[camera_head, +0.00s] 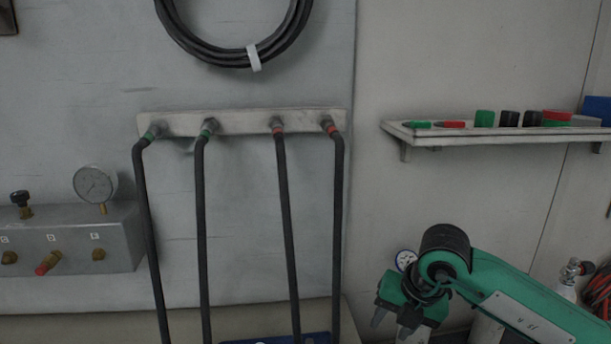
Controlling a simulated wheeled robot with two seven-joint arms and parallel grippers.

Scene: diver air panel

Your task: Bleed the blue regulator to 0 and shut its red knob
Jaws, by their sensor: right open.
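No regulator that is clearly blue shows in the head view. A blue item (280,339) shows only as a strip at the bottom edge, and I cannot tell what it is. My right gripper (391,323) is open at the lower right, pointing down, apart from the block. A small gauge (405,260) shows partly behind it. My left gripper is out of view.
Several black hoses hang from a wall bar (240,122) between the block and my right gripper. A coiled black cable (235,50) hangs above. A shelf (470,135) with coloured caps is at the right. A cylinder valve (571,270) and red hose (602,290) are at the far right.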

